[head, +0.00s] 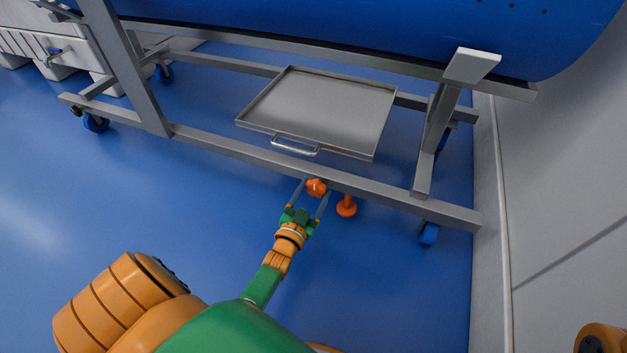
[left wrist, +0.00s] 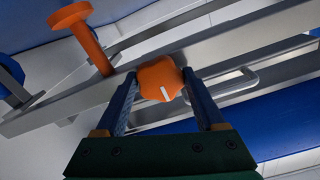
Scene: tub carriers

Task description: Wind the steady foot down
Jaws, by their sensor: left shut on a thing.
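The steady foot (head: 347,208) is an orange disc on a short orange stem below the front rail of the grey carrier frame. In the left wrist view the foot (left wrist: 70,15) and its stem show at the upper left. I cannot tell whether the disc touches the floor. An orange lobed knob (head: 316,187) sits at the front rail, just left of the foot. My left gripper (head: 313,192) is shut on this knob, one finger on each side. The left wrist view shows the knob (left wrist: 161,79), with a white mark on its face, between the fingers. My right gripper is not in view.
The carrier frame (head: 240,150) stands on blue castors and bears a large blue tub (head: 380,30). A grey tray (head: 320,105) with a handle lies low within the frame. A pale wall (head: 560,180) is at the right. The blue floor at left is clear.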

